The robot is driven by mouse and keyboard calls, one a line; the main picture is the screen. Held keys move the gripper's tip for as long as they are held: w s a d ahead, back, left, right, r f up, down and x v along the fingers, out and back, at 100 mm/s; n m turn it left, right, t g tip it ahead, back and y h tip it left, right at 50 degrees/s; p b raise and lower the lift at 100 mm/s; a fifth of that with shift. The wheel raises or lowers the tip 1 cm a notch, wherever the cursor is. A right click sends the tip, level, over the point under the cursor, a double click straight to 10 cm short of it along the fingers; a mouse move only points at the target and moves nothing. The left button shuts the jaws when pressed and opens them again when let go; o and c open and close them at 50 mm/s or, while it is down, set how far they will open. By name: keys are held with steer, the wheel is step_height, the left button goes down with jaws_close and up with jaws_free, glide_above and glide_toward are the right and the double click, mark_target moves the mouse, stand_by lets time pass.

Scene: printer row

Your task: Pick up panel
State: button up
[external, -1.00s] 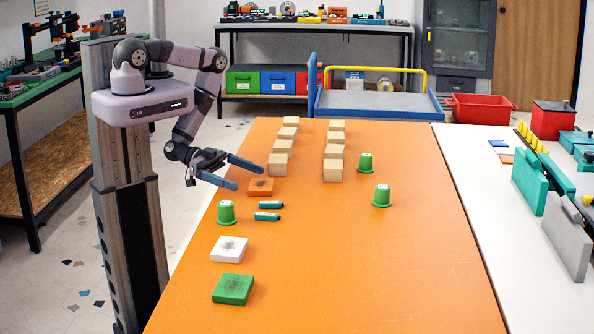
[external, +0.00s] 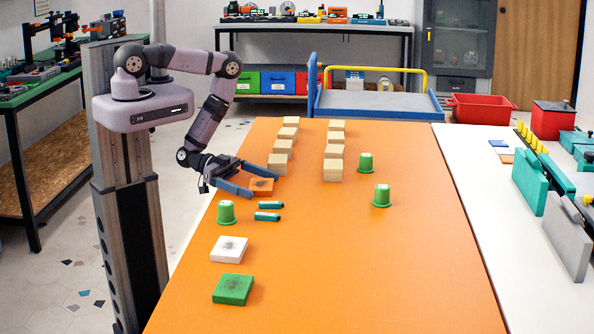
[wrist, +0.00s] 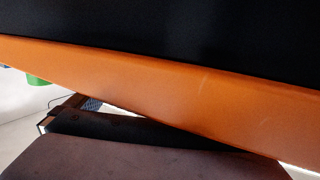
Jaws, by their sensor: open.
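A small square orange panel (external: 263,189) with a dark mark on top lies flat near the left edge of the orange table (external: 330,262). A white panel (external: 230,250) and a green panel (external: 233,289) of similar shape lie nearer the camera. My gripper (external: 264,183) is open, its two blue fingers apart around or just above the orange panel. I cannot tell whether they touch it. The wrist view shows a broad orange surface (wrist: 170,88) under a dark area; no panel is clear there.
Two rows of wooden blocks (external: 278,165) stand beyond. More green cups (external: 381,196) stand to the right. The table's near right is clear.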

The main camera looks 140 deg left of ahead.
mark_target(256, 182)
steer(key=c, duration=0.9)
steer(key=shift+r, duration=0.1)
steer(key=shift+c, duration=0.2)
step_height(256, 182, up, 10)
steer(key=p, duration=0.8)
steer(key=shift+p, duration=0.35)
